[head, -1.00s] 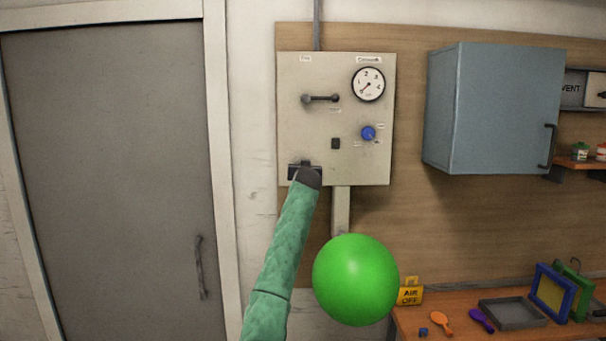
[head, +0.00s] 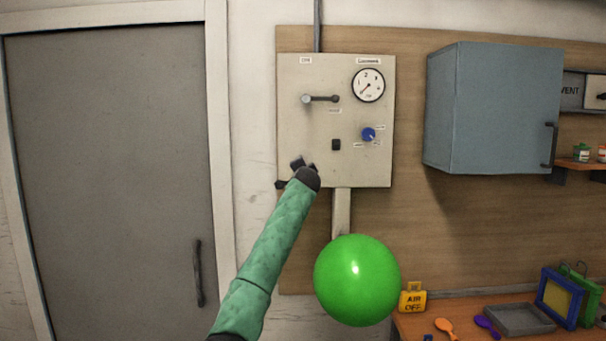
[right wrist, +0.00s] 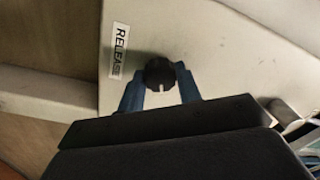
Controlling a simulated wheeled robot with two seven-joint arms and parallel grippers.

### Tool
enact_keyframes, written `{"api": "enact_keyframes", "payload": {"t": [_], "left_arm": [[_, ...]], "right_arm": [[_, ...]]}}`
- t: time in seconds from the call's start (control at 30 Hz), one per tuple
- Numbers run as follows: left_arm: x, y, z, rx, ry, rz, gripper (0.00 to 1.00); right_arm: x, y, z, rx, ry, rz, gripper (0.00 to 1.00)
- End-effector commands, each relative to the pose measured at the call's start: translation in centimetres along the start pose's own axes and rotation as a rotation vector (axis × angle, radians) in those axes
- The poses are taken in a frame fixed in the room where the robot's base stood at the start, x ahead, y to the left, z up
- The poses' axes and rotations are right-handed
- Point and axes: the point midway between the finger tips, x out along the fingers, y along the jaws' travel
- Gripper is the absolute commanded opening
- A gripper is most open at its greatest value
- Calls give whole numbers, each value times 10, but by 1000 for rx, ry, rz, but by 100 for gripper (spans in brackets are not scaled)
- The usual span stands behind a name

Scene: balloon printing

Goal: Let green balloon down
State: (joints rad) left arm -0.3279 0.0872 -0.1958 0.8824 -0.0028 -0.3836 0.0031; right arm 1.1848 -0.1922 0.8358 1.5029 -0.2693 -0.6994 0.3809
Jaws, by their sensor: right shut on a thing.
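The round green balloon (head: 357,281) is full and sits at the lower end of the pale pipe (head: 341,212) under the grey control panel (head: 378,105). One green-sleeved arm reaches up to the panel's lower left. Its dark gripper, my right gripper (head: 304,165), hides that spot in the head view. In the right wrist view, a black knob (right wrist: 159,73) with a white mark sits between the blue fingers, which are shut on it. A RELEASE label (right wrist: 119,50) is beside the knob. My left gripper is out of view.
The panel also has a gauge (head: 368,85), a lever (head: 320,98) and a blue knob (head: 368,134). A grey-blue cabinet (head: 490,110) hangs at right. A closed door (head: 110,170) is at left.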

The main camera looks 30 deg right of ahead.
Motion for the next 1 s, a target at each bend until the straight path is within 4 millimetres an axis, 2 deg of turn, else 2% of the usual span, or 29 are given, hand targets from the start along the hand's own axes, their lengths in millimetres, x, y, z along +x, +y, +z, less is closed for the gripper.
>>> {"api": "enact_keyframes", "payload": {"t": [0.2,0.5,1.0], "left_arm": [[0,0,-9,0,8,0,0],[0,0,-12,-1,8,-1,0],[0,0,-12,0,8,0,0]], "right_arm": [[0,0,0,179,7,1,11],[0,1,1,340,12,3,11],[0,2,0,404,16,4,11]]}}
